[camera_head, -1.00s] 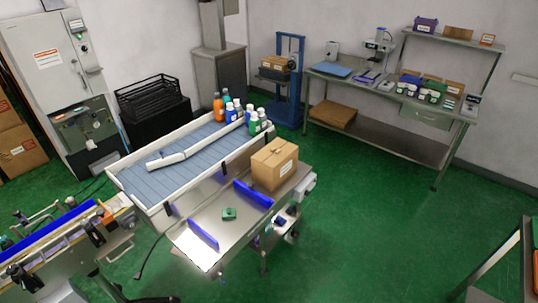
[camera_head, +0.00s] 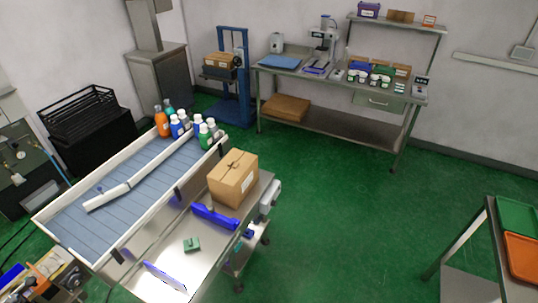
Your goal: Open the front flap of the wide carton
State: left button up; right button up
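A closed brown cardboard carton (camera_head: 233,182) stands upright on the end of the steel table (camera_head: 215,235), with a white label on its right-hand side. Another brown carton (camera_head: 219,66) sits on the blue lift stand at the back. A flat brown box (camera_head: 285,108) lies on the lower shelf of the back bench. I cannot tell which of these is the wide carton. Neither of my grippers is in view.
A conveyor (camera_head: 130,185) with several bottles (camera_head: 187,123) at its far end runs along the steel table. Blue guides (camera_head: 215,215) and a green block (camera_head: 191,244) are on the table. A stand with a green tray (camera_head: 517,216) and orange tray (camera_head: 522,255) is at right. Green floor (camera_head: 340,210) between is clear.

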aim_at(239, 168)
jog(key=z, duration=0.2)
jog(key=i, duration=0.7)
jog(key=u, duration=0.7)
jog(key=i, duration=0.7)
jog(key=u, duration=0.75)
